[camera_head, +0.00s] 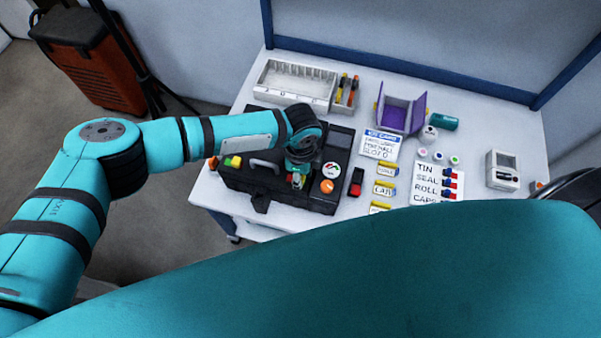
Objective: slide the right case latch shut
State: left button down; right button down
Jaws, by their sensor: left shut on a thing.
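The black case (238,183) stands at the left front of the white table, with a grey carry handle (265,167) on top. My left gripper (297,180) points down over the right half of the case, near its front edge. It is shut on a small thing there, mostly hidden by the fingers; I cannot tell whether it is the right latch. A dark latch-like piece (260,203) sticks out at the case's front. The right latch cannot be made out clearly. My right gripper is not in view; a large teal part of my body fills the bottom.
A white compartment tray (268,94) stands behind the case, and an open purple box (401,107) at the back middle. Right of the case lie a black-and-red block (356,182), yellow labels (386,188) and a list card (428,183).

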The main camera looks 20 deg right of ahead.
pick_arm(q)
jog(key=shift+w+a, duration=0.75)
jog(key=shift+a, duration=0.35)
jog(key=c, duration=1.1)
grip_release()
jog(key=shift+r, duration=0.15)
notch_tip(320, 180, up, 12)
jog(key=shift+f, duration=0.15)
